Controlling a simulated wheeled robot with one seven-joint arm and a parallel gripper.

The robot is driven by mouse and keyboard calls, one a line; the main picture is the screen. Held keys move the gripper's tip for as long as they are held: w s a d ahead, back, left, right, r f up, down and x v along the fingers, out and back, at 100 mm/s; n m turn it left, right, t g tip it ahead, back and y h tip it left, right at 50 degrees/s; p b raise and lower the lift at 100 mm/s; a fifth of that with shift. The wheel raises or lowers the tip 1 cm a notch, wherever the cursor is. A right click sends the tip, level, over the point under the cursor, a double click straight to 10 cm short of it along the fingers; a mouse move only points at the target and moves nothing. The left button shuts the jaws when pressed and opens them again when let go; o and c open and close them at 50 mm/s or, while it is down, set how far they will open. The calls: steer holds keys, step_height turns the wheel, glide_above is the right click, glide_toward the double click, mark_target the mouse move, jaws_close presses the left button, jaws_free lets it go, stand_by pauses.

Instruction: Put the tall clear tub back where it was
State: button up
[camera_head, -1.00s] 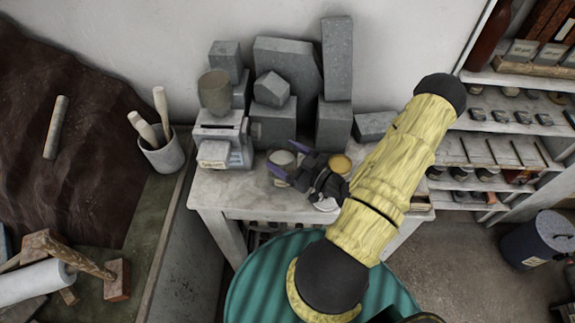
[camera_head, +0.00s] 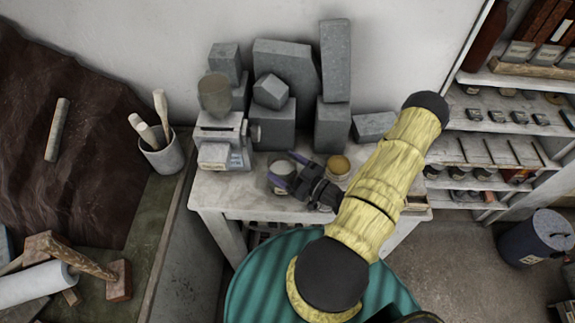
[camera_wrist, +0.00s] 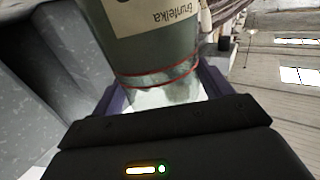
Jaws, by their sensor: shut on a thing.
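The tall clear tub (camera_head: 280,166) is at the front left of the white table, its pale round top showing in the head view. In the wrist view the tub (camera_wrist: 155,45) is large, with a cream label and thin red lines around it. My gripper (camera_head: 285,170) reaches in from the right with its purple fingers on either side of the tub, shut on it. The fingers also show in the wrist view (camera_wrist: 163,92). I cannot tell whether the tub's base touches the table.
A jar with a yellow top (camera_head: 338,165) stands close to the right of my gripper. Grey blocks (camera_head: 277,125) stand behind, and a pale box-like device (camera_head: 222,143) is to the left. The table's front edge (camera_head: 240,212) is near.

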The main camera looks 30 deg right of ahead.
steer(key=shift+f, duration=0.1)
steer(key=o, duration=1.2)
steer(key=shift+s, duration=0.1)
steer(key=b+v, duration=0.5)
steer(key=v, duration=0.6)
steer(key=shift+b, duration=0.3)
steer(key=shift+s+d, duration=0.15)
steer(key=shift+s, duration=0.25)
